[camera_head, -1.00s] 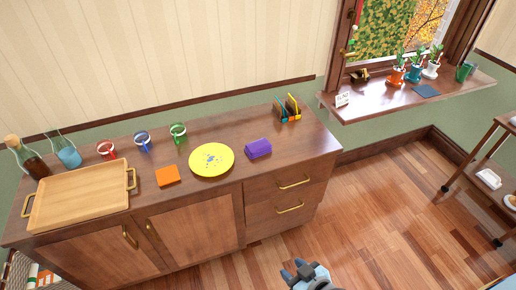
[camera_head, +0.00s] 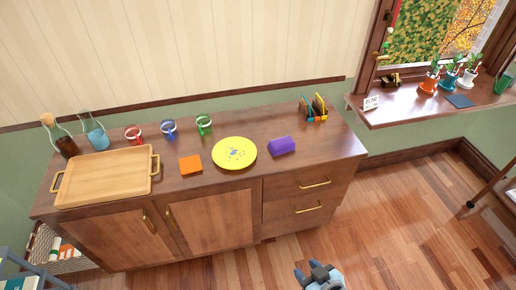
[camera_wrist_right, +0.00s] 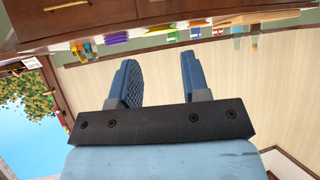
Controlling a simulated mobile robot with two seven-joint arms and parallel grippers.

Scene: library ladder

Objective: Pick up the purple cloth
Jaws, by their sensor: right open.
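The purple cloth (camera_head: 281,145) lies folded on the wooden cabinet top, right of the yellow plate (camera_head: 234,153). In the right wrist view a purple strip that looks like the cloth (camera_wrist_right: 117,39) shows at the cabinet's edge, upside down. My right gripper (camera_head: 311,268) is at the bottom of the head view, over the floor in front of the cabinet and well apart from the cloth. Its two blue fingers (camera_wrist_right: 158,80) are spread with nothing between them. My left gripper is not in view.
An orange cloth (camera_head: 190,165), a wooden tray (camera_head: 105,176), several mugs and two bottles stand left of the plate. A coaster holder (camera_head: 313,109) stands behind the purple cloth. Cabinet top is free right of the cloth. A windowsill (camera_head: 415,110) holds pots at right.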

